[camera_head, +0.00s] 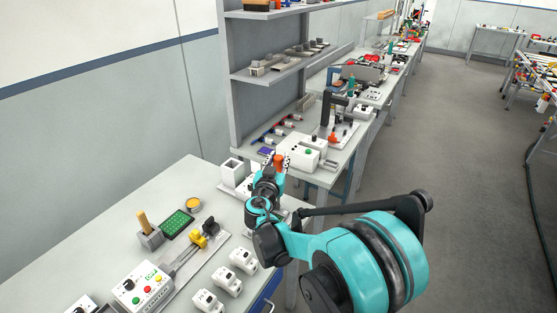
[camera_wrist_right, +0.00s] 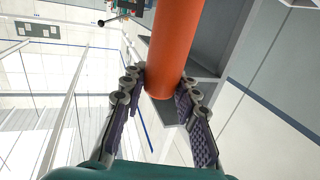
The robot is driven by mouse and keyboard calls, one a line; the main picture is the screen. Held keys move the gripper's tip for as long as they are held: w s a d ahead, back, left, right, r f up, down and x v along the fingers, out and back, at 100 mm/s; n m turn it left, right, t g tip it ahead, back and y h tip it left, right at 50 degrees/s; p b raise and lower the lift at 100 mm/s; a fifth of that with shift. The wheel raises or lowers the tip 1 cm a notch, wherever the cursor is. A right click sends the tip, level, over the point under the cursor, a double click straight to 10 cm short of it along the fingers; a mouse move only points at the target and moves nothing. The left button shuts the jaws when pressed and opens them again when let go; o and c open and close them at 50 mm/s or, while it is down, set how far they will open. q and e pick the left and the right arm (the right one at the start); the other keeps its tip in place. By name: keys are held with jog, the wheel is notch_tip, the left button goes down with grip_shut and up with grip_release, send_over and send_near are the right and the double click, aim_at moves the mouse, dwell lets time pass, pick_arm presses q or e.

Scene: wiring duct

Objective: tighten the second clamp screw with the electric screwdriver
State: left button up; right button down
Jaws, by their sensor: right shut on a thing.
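My right gripper (camera_head: 277,165) is shut on an orange cylindrical handle, which I take to be the electric screwdriver (camera_head: 279,159). In the right wrist view the orange handle (camera_wrist_right: 174,45) runs between the two padded fingers (camera_wrist_right: 164,95). The tool's tip is hidden. The gripper is over the far right end of the near bench, beside a white open-topped box (camera_head: 231,172). A flat metal plate (camera_head: 176,272) with a rail, a yellow piece (camera_head: 198,241) and a black knobbed part (camera_head: 210,226) lies nearer. I cannot make out the second clamp screw. My left gripper is out of view.
On the near bench (camera_head: 105,232) are a grey block with a wooden handle (camera_head: 148,232), a green board (camera_head: 177,224), a yellow-topped round tin (camera_head: 193,205), a control box (camera_head: 143,288) and several white modules (camera_head: 243,259). A shelf unit (camera_head: 290,68) stands behind.

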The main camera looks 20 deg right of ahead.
jog(key=shift+f+b, duration=0.9)
dwell(1.9)
jog(key=shift+r, duration=0.1)
dwell(0.4)
jog(key=shift+r+p, duration=2.25)
jog(key=shift+r, duration=0.65)
